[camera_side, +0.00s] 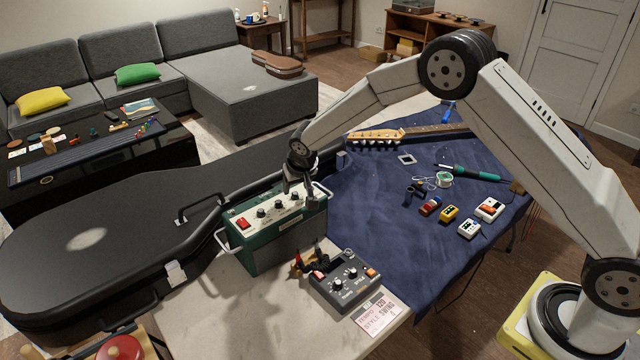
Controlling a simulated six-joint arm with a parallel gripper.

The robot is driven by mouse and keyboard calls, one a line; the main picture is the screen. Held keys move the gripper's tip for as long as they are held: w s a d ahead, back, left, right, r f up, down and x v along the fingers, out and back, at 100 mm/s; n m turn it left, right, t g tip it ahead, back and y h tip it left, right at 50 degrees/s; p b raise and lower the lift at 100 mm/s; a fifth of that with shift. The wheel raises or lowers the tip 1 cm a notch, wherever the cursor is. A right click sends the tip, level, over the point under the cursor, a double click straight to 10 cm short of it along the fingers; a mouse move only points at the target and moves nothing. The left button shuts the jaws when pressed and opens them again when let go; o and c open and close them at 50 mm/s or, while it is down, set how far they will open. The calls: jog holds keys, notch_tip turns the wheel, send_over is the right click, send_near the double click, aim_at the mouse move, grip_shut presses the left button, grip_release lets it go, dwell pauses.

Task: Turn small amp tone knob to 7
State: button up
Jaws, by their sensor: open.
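The small amp (282,240) is a green box with a pale top panel, standing near the middle of the bench beside the black guitar case. Its panel carries a red switch (244,223) at the left and several black knobs, one of them (262,212) near the panel's middle. My gripper (297,196) is open and points down at the right end of the panel, at or just above a knob there. Its fingers partly hide that part of the panel. The knob labels and the tone setting are too small to read.
A grey box with knobs (345,280) and a card (374,314) lie in front of the amp. The black guitar case (95,240) is close on the left. A blue cloth (380,215) at the right holds a guitar neck (430,130), a soldering iron (470,172) and small pedals.

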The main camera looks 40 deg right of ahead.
aim_at(295, 195)
jog(key=shift+x, duration=1.4)
grip_shut()
